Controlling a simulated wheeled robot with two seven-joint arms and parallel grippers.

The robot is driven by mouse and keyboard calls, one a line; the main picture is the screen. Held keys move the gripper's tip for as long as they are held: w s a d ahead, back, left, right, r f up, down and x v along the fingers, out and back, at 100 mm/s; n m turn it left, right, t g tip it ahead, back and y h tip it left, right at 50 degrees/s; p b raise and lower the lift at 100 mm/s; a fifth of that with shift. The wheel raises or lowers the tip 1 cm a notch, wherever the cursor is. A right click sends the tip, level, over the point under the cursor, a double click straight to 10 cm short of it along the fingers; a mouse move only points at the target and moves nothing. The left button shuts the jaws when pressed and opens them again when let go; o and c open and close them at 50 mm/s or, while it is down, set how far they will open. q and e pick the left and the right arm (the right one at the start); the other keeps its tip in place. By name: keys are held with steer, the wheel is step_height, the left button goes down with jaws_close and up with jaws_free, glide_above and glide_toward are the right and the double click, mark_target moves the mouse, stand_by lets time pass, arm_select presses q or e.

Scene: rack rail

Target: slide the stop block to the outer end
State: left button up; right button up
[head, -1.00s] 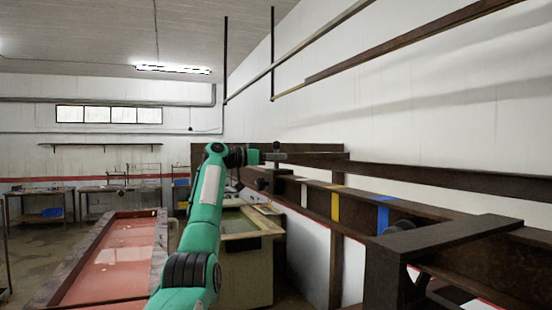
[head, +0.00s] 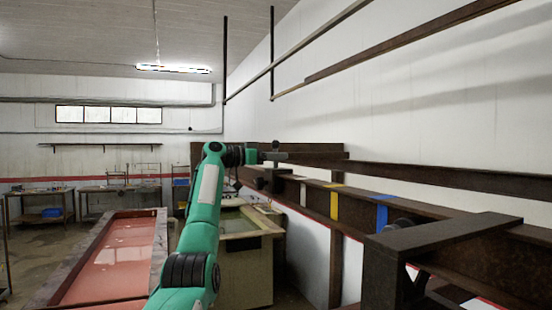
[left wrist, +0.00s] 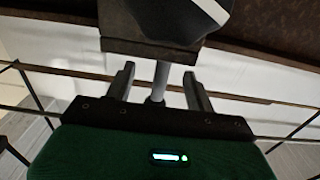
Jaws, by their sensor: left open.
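The stop block appears as a dark block (head: 268,179) on the far part of the dark rail (head: 408,222), just below my left gripper (head: 274,156). In the left wrist view a dark brown block (left wrist: 150,47) with a rounded dark and white part stands just ahead of the fingers. A grey post (left wrist: 160,82) runs from this block down between my two fingers, with a gap visible on each side. My left gripper (left wrist: 159,75) is open around the post, not closed on it. My right gripper is not in view.
The rail bears a white mark (head: 303,194), a yellow mark (head: 334,205) and a blue mark (head: 382,216). A dark beam bracket (head: 440,235) stands at the near right. A tank (head: 250,265) stands below the rail's far part. A red-floored trough (head: 110,262) lies left.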

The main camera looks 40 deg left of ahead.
arm_select(q)
steer(key=shift+b+v, duration=0.75)
steer(key=shift+v, duration=1.4)
steer(key=shift+b+v, duration=0.45)
steer(key=shift+v, duration=1.75)
steer(key=b+v, duration=0.4)
steer(key=v, duration=0.9)
steer(key=shift+s+a+b, duration=0.25)
steer(key=shift+s+b, duration=0.05)
steer(key=shift+b, duration=0.1)
steer(key=shift+f, duration=0.1)
